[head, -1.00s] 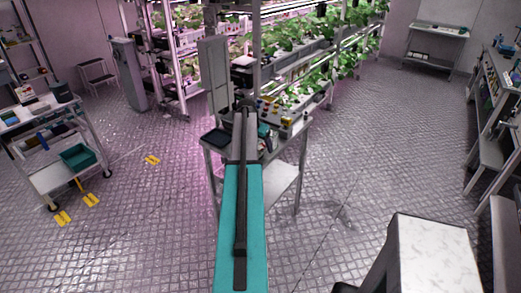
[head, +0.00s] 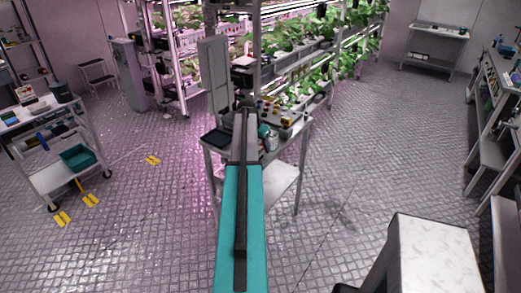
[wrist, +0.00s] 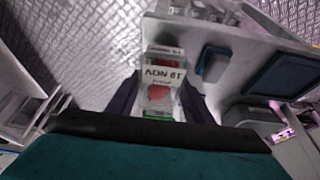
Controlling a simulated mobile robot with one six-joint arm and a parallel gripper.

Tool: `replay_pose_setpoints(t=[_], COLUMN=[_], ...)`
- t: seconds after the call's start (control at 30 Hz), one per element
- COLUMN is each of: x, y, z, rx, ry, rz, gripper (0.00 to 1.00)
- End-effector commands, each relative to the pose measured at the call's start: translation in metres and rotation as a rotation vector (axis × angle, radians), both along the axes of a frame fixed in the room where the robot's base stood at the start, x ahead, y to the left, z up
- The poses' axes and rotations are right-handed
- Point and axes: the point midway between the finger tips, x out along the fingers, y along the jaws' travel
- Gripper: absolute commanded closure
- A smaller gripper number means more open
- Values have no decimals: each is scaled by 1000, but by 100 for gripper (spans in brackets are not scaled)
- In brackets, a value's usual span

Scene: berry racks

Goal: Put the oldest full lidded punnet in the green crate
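A clear punnet (wrist: 160,92) with red fruit inside fills the space between the dark fingers of my gripper (wrist: 160,98) in the wrist view. In the head view my arm hides the gripper and punnet. A teal-green crate (head: 78,157) sits on the lower shelf of the left cart, far from my gripper. I cannot make out other punnets' dates.
A dark tray (wrist: 287,75) and a small dark blue box (wrist: 213,62) lie on the worktable beside the punnet. A post and panel (head: 214,75) rise behind the table. The left cart (head: 35,115) carries several items. Open floor (head: 150,215) lies between cart and table.

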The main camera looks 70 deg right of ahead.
Motion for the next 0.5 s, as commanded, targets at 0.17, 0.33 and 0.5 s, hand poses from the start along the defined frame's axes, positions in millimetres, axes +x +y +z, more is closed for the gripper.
replay_pose_setpoints(t=[0.17, 0.33, 0.5], x=[0, 0, 0], y=[0, 0, 0], z=[0, 2, 7], rx=[0, 0, 0], ry=[0, 0, 0], rz=[0, 0, 0], gripper=[82, 82, 82])
